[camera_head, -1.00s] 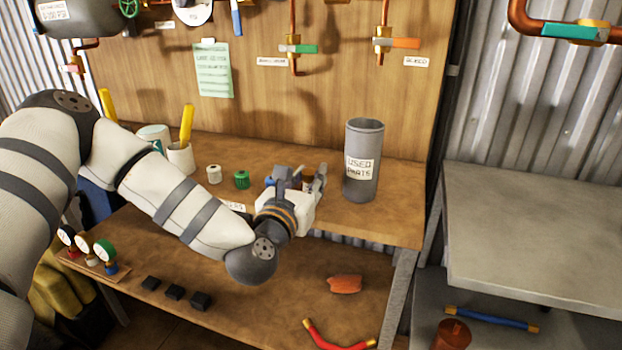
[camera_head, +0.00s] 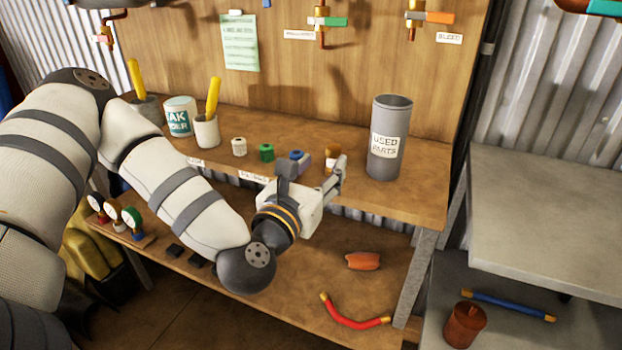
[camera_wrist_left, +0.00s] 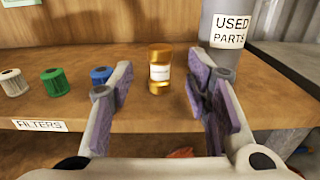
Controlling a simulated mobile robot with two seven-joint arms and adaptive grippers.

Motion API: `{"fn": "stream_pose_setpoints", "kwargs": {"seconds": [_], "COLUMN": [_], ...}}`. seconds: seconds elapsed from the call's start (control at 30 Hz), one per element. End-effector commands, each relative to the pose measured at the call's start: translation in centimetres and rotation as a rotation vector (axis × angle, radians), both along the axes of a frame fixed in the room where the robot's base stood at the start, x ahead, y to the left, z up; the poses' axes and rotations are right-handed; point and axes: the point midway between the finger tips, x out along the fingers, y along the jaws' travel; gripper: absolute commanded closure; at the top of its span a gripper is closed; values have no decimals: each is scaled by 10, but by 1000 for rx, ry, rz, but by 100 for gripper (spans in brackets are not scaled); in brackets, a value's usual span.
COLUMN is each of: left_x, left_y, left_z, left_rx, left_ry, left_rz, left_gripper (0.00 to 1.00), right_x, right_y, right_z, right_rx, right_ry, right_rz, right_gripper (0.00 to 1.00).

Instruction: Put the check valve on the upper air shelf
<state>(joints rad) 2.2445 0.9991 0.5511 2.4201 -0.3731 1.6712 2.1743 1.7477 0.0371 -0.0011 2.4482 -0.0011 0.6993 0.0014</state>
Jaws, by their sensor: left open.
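The brass cylinder with a white label, which I take as the check valve, stands upright on the wooden bench; it shows in the head view (camera_head: 332,153) and the left wrist view (camera_wrist_left: 160,72). Its label is too blurred to read. My left gripper (camera_head: 315,178) is open and empty at the bench's front edge. In the wrist view its fingers (camera_wrist_left: 160,95) are spread to either side of the cylinder, which stands beyond them, apart from both. My right gripper is not in view. No shelf label naming air is readable; a grey upper shelf (camera_head: 545,215) is at the right.
A grey used-parts bin (camera_head: 390,110) stands close right of the cylinder. White (camera_wrist_left: 13,82), green (camera_wrist_left: 54,81) and blue (camera_wrist_left: 101,75) filters stand to its left. A red hose (camera_head: 355,318) lies on the lower shelf. The grey upper shelf's visible top is bare.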

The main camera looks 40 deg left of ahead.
Motion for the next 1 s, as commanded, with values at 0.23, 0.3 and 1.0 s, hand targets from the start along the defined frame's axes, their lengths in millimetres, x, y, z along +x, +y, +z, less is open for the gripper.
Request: {"fn": "stream_pose_setpoints", "kwargs": {"seconds": [0.23, 0.3, 1.0], "left_x": [-44, -49, -356], "left_y": [-11, -12, -101], "left_z": [7, 6, -297], "left_rx": [3, 2, 1937], "left_ry": [-9, -8, 545], "left_rz": [-1, -1, -2168], "left_gripper": [56, 56, 56], "right_x": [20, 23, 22], "right_y": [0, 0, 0], "right_z": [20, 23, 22], "right_rx": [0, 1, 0], "right_ry": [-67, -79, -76], "right_rz": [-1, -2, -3], "right_gripper": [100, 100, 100]}}
